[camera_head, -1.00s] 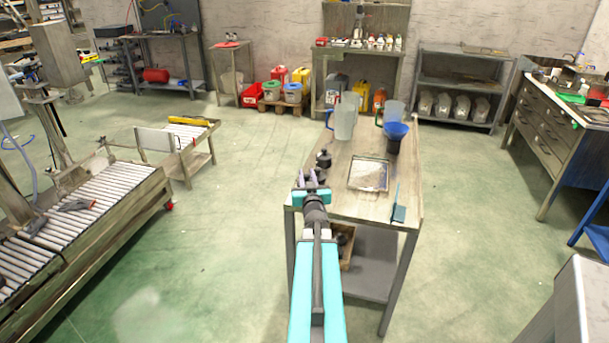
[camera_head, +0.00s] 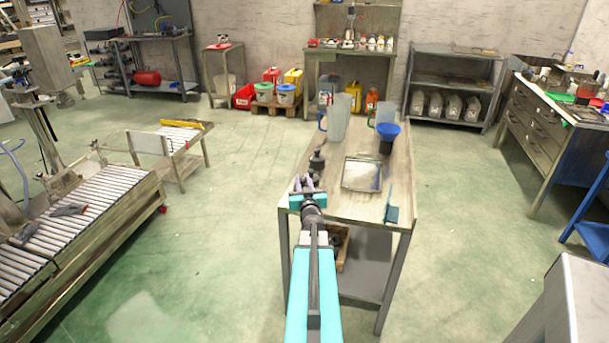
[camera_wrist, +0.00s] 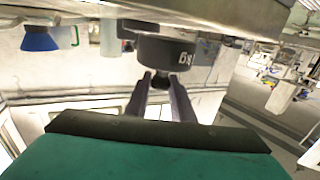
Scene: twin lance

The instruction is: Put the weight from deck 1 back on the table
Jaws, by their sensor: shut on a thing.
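My gripper (camera_head: 305,184) is over the near left part of the wooden table (camera_head: 345,205). In the wrist view its two fingers (camera_wrist: 163,88) are shut on the knob of a dark round weight (camera_wrist: 168,52) with white lettering. The wrist picture is upside down, so the weight is upright, knob up. Its base is at or close to the tabletop; I cannot tell if it touches. In the head view the gripper mostly hides this weight. Another black knobbed weight (camera_head: 317,160) stands just behind it on the table.
A square framed plate (camera_head: 361,173) lies right of the gripper. A clear pitcher (camera_head: 339,118), a second pitcher (camera_head: 386,112) and a blue funnel-like cup (camera_head: 388,130) stand farther back. The near middle is clear.

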